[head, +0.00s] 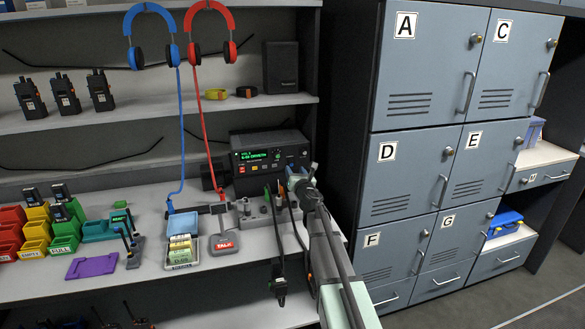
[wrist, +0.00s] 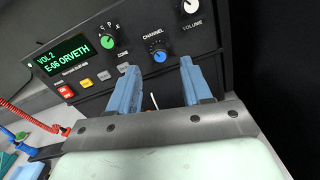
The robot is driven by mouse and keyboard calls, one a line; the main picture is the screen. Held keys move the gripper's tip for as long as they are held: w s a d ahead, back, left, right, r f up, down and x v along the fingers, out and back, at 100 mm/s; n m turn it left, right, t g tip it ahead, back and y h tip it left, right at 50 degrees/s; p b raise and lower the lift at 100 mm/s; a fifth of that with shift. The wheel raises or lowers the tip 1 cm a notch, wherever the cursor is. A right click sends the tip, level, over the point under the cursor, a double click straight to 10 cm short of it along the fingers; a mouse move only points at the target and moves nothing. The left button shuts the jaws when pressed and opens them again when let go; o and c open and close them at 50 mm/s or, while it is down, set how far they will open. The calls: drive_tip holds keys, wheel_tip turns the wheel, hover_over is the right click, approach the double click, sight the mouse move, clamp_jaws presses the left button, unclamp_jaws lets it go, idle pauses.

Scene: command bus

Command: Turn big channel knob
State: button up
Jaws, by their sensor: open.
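The black radio unit (head: 270,160) stands on the workbench with a lit green display. In the wrist view its panel shows the blue channel knob (wrist: 158,51) under the word CHANNEL. The knob appears beyond my gripper (wrist: 159,72), between the two blue fingertips and a little above them in the picture. The fingers are apart, with nothing between them, and do not appear to touch the knob. In the head view my gripper (head: 299,172) is in front of the radio's right side, and my arm hides part of the bench.
A red coiled cord (wrist: 22,116) is at the left. Grey lockers (head: 420,95) stand to the right. A talk microphone (head: 223,243) sits on the bench.

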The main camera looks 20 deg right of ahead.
sight(291, 165)
drive_tip(key=w, duration=0.4)
drive_tip(key=shift+w, duration=0.35)
drive_tip(key=shift+c, duration=0.3)
clamp_jaws()
